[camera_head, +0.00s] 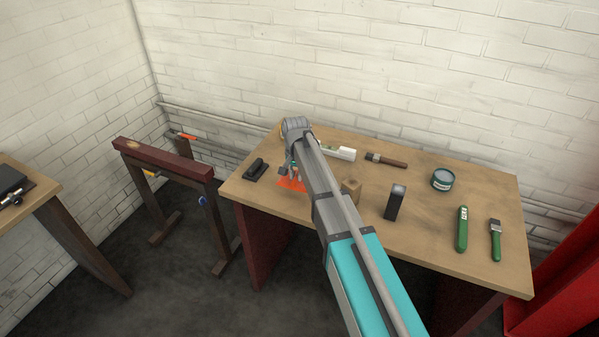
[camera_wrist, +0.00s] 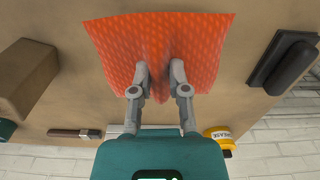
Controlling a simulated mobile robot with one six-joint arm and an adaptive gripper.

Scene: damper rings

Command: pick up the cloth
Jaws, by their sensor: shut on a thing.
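The cloth (camera_wrist: 118,42) is orange-red with a fine pattern. In the wrist view it spreads across the upper middle, with a fold pinched up between the fingers. My gripper (camera_wrist: 160,75) is shut on that fold. In the head view the cloth (camera_head: 291,185) shows as a small orange patch on the left part of the workbench, partly hidden by my arm. I cannot tell whether its edges still touch the bench top.
The wooden workbench (camera_head: 440,243) also bears a black block-like tool (camera_head: 256,169), a wooden block (camera_head: 351,190), a dark box (camera_head: 396,202), a round tin (camera_head: 443,179), a brush (camera_head: 386,160) and green-handled tools (camera_head: 461,230). A sawhorse (camera_head: 163,160) stands left.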

